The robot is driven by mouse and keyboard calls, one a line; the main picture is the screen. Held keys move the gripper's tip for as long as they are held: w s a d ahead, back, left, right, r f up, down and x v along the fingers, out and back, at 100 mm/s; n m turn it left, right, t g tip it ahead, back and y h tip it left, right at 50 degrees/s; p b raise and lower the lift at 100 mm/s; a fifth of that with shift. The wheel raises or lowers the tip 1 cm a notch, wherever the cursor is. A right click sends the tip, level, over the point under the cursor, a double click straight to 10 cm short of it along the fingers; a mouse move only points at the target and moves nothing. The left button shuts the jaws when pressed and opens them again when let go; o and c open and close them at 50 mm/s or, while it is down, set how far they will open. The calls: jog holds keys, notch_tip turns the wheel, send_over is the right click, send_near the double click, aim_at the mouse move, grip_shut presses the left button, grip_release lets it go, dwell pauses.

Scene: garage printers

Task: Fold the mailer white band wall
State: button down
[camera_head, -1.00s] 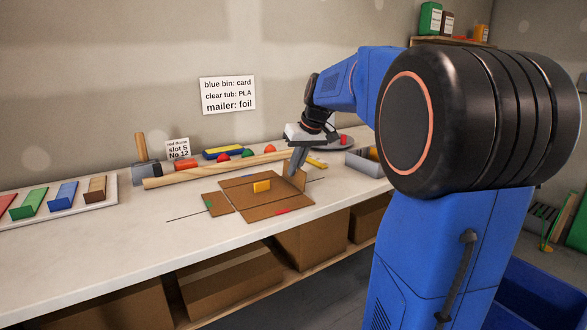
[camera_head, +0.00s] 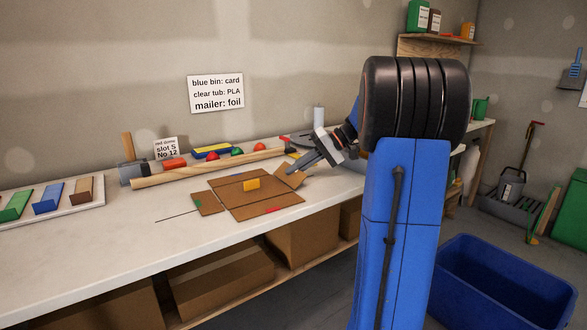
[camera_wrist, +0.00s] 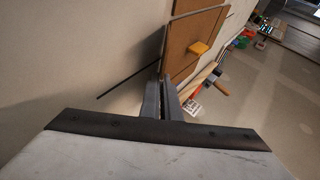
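The brown cardboard mailer (camera_head: 247,208) lies on the bench, and its panel also shows in the wrist view (camera_wrist: 187,30). A left flap with a green mark (camera_head: 207,204) and a front part with a red mark lie flat. A blue mark shows at the back edge. The right flap (camera_head: 289,177) is raised and tilted; its white band cannot be made out. My gripper (camera_head: 293,168) is at the raised flap's upper edge; contact is unclear. Its fingers (camera_wrist: 163,82) look shut together.
Beyond are a red block, a blue-yellow tray and coloured balls. A tray of coloured blocks (camera_head: 85,217) stands at left. The bench front is clear. A blue bin (camera_head: 505,280) stands on the floor.

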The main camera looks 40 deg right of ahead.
jog(key=shift+d+f+y, duration=0.15)
jog(key=shift+f+y, duration=0.05)
jog(key=shift+y, duration=0.2)
jog(key=c, duration=2)
grip_release()
